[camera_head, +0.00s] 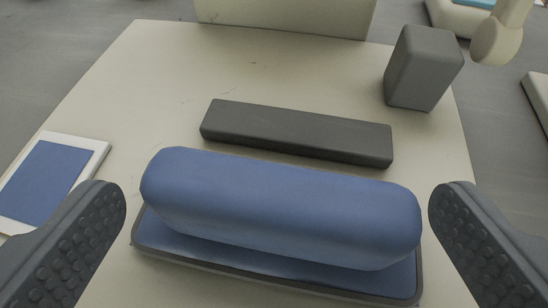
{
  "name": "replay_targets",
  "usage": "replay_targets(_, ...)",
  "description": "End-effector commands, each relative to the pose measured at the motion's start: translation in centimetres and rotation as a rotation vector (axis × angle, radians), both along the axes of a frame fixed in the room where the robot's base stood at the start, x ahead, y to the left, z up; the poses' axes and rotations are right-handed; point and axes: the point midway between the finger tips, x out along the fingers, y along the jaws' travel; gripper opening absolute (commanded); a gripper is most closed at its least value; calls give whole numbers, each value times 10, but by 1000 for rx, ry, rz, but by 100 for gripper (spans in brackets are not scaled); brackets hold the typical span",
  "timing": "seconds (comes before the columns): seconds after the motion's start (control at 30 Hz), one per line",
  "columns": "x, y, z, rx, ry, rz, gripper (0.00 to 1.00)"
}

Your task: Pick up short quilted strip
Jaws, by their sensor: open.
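My gripper (277,205) is open, with one studded dark finger at the left and one at the right of the picture. Between the fingers in view lies a thick, rounded blue roll (280,205). It rests on a flat blue pad with a dark rim (165,245). Neither finger appears to touch the roll. No quilting shows on it, so I cannot tell for sure whether it is the short quilted strip. A long dark grey bar (295,132) lies behind the roll on the pale surface (150,85).
A dark grey block (422,68) stands upright at the back right. A white-edged blue panel (45,180) lies at the left, by the left finger. A pale box-like body (285,15) stands at the back. The pale surface is clear at the back left.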

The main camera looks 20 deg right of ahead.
Motion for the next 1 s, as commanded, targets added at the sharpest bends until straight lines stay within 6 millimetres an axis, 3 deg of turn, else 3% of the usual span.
replay_targets(0.2,1,0,0,0,0,1,100)
replay_targets(0.33,1,0,0,0,0,0,64)
replay_targets(0.37,1,0,0,0,0,0,61)
replay_targets(0.77,1,-1,2,0,0,0,57)
replay_targets(1.0,1,0,18,1,-1,0,57)
